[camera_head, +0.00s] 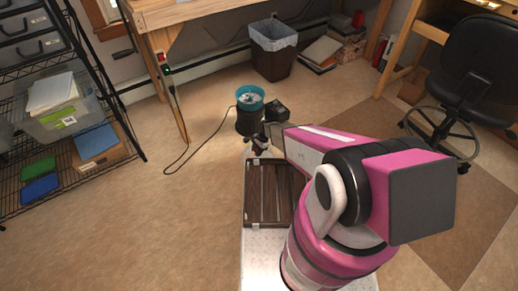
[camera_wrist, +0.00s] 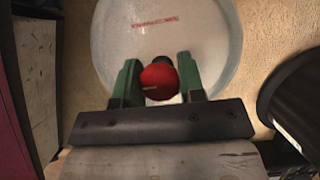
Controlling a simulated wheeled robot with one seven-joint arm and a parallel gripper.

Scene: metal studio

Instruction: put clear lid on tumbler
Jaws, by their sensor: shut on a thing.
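The tumbler (camera_head: 248,122) is a black, bucket-shaped machine with a teal rim. It stands on the floor in the head view, with pale contents showing in its open top. My gripper (camera_wrist: 158,82) is shut on the red knob (camera_wrist: 159,80) of the clear lid (camera_wrist: 200,35), with one green finger on each side. The lid is a round, translucent disc with red print, partly hidden by the gripper in the wrist view. In the head view my gripper (camera_head: 262,141) is just in front of the tumbler, and the lid there is too small to make out clearly.
A black cord (camera_head: 188,150) curves over the floor left of the tumbler. A bin (camera_head: 272,58) stands behind, an office chair (camera_head: 478,75) at right, a wire shelf (camera_head: 95,165) at left.

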